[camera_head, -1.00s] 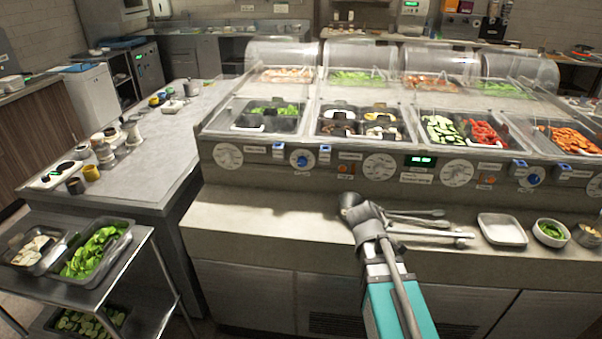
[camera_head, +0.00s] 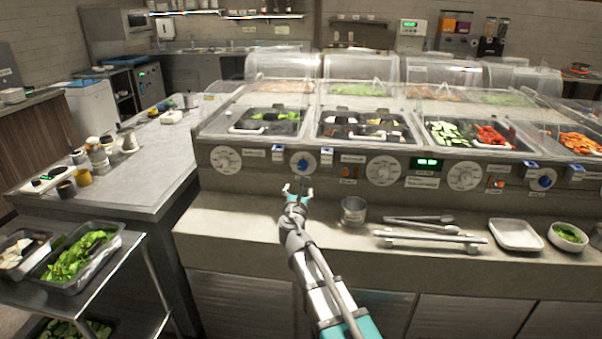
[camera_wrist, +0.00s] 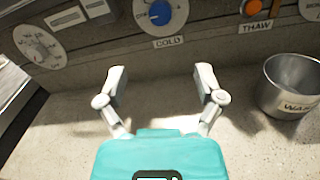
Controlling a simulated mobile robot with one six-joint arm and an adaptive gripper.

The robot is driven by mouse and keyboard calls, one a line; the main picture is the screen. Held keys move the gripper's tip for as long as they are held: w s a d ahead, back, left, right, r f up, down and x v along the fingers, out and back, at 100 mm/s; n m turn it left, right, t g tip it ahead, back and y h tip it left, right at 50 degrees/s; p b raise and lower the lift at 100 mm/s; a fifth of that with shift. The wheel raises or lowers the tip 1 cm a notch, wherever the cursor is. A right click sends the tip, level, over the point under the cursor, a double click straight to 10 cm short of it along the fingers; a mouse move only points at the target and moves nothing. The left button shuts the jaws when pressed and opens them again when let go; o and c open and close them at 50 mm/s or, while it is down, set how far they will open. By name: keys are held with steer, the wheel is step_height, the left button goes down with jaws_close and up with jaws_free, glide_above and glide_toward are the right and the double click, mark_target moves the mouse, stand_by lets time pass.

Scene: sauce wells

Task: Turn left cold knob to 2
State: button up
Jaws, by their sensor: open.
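The left cold knob (camera_head: 303,162) is a blue knob on a round white dial on the counter's front panel. In the wrist view the blue knob (camera_wrist: 157,13) is at the top centre, with a "COLD" label under it; the dial's top is cut off. My gripper (camera_head: 299,190) is open and empty, just below and in front of this knob, apart from it. In the wrist view my gripper (camera_wrist: 160,84) has its two fingers spread, with the knob beyond and between them. The knob's exact setting is too small to read.
A metal cup (camera_head: 353,211) stands on the ledge to the right of my gripper; it also shows in the wrist view (camera_wrist: 292,84). Tongs (camera_head: 428,238), a white tray (camera_head: 515,235) and a green-filled bowl (camera_head: 568,237) lie further right. The ledge left of my gripper is clear.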

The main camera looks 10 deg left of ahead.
mark_target(302, 167)
steer(key=shift+w, duration=0.15)
steer(key=w, duration=1.3)
steer(key=shift+w+a, duration=0.15)
steer(key=shift+w, duration=0.15)
steer(key=shift+c, duration=0.2)
steer(key=c, duration=1.1)
steer(key=shift+a, duration=0.15)
